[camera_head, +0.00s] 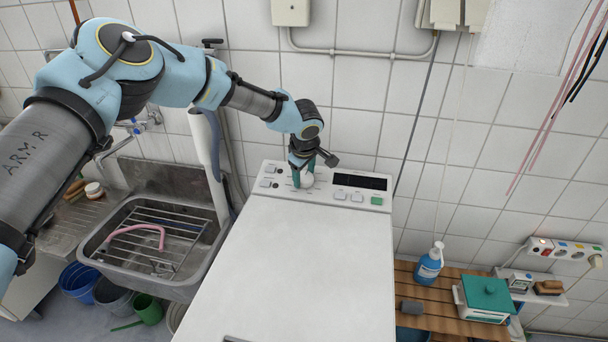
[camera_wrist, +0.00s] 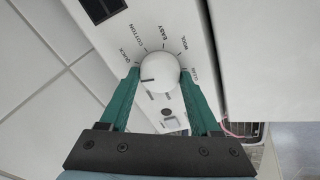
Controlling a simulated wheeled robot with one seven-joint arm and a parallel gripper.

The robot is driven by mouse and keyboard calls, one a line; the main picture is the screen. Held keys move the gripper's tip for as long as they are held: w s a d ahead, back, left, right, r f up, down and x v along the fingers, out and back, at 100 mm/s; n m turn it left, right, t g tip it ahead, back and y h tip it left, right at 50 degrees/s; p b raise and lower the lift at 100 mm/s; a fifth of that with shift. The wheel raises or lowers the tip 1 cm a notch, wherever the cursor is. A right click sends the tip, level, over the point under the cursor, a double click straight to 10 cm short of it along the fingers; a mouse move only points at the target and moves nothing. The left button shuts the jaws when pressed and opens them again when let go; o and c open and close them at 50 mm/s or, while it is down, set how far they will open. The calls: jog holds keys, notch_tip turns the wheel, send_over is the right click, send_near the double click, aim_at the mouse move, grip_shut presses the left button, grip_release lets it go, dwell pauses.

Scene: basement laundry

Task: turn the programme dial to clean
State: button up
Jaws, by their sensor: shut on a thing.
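The programme dial (camera_wrist: 160,72) is a round white knob on the washing machine's control panel (camera_wrist: 165,22); it also shows in the head view (camera_head: 306,181). A dark pointer line on the knob points left in the wrist view, just below QUICK. My gripper (camera_wrist: 159,76) has its green fingers on both sides of the knob, shut on it. In the head view my gripper (camera_head: 303,174) reaches down onto the panel from above.
The white machine top (camera_head: 300,265) is clear. Buttons and a dark display (camera_head: 362,181) lie right of the dial. A sink with a rack (camera_head: 150,245) is at left. A slatted bench (camera_head: 445,312) with a blue bottle (camera_head: 429,265) and a green-lidded box (camera_head: 486,296) is at right.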

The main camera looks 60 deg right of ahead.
jog(key=n, duration=0.4)
jog(key=shift+n+y, duration=0.3)
jog(key=shift+n, duration=0.1)
jog(key=n, duration=0.3)
jog(key=shift+n, duration=0.3)
jog(key=n+b, duration=0.1)
jog(key=n, duration=0.3)
jog(key=shift+y, duration=0.4)
jog(key=n, duration=0.5)
jog(key=shift+b, duration=0.4)
jog(key=n, duration=0.3)
jog(key=shift+d+n+g+y+b, duration=0.1)
jog(key=shift+n+g+y+b, duration=0.2)
jog(key=shift+g+b, duration=0.1)
jog(key=n, duration=0.4)
jog(key=shift+g+b, duration=0.3)
jog(key=n, duration=0.5)
jog(key=shift+b, duration=0.4)
jog(key=shift+n+g+b, duration=0.3)
jog(key=shift+n+g, duration=0.1)
jog(key=shift+n, duration=1.6)
